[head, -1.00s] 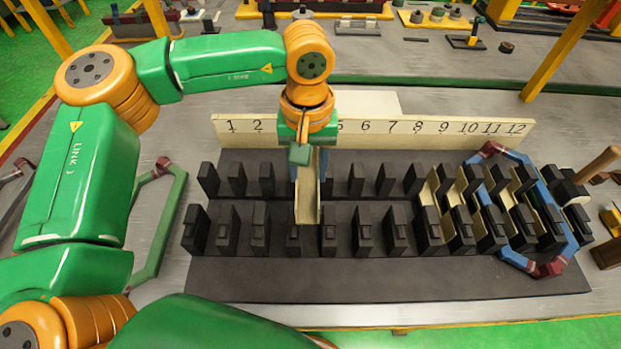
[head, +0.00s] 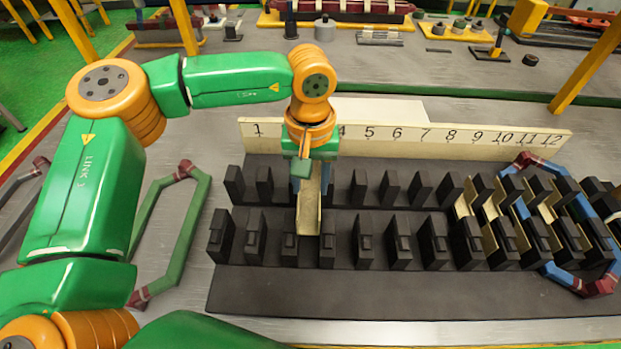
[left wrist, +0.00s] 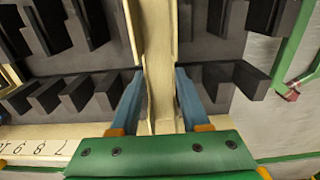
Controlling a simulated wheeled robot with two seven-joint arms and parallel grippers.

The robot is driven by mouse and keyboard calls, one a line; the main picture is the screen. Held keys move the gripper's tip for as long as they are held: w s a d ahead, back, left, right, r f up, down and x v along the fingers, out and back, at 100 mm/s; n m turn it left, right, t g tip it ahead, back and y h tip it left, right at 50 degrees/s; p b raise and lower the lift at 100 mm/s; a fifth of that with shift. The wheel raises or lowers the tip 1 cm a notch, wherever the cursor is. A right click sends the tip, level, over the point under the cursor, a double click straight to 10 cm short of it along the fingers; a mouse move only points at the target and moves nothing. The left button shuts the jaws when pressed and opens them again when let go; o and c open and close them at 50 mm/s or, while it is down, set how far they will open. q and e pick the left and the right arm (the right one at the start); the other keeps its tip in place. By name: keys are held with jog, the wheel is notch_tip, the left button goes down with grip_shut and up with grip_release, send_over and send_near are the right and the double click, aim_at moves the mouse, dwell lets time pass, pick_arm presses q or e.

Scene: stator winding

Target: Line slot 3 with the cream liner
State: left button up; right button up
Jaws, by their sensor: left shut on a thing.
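My left gripper (head: 309,180) is shut on the cream liner (head: 308,212), a long folded strip. The liner points toward the front of the black stator block (head: 400,290). In the head view it lines up with the third gap from the left, slot 3, between the third and fourth front teeth. In the left wrist view, my blue fingers (left wrist: 160,105) stand on either side of the liner (left wrist: 158,60), with black teeth to both sides. How far it sits above or inside the slot is hard to tell. My right gripper is not in view.
A cream number board (head: 440,137) stands behind the block; my gripper hides its 2 and 3. Cream liners (head: 495,240) and a blue coil (head: 562,275) occupy slots at the right. A green coil (head: 190,225) lies on the table at the left.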

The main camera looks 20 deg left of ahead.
aim_at(311, 205)
pick_arm(q)
jog(key=shift+d, duration=0.1)
dwell(0.3)
jog(key=shift+f+b, duration=0.35)
jog(key=shift+f, duration=0.05)
jog(key=shift+f+b, duration=0.75)
jog(key=shift+f, duration=0.1)
jog(key=shift+f+b, duration=2.1)
jog(key=shift+f, duration=0.4)
jog(key=shift+f+b, duration=0.5)
jog(key=shift+f, duration=0.05)
jog(key=o, duration=1.1)
jog(key=shift+c, duration=0.2)
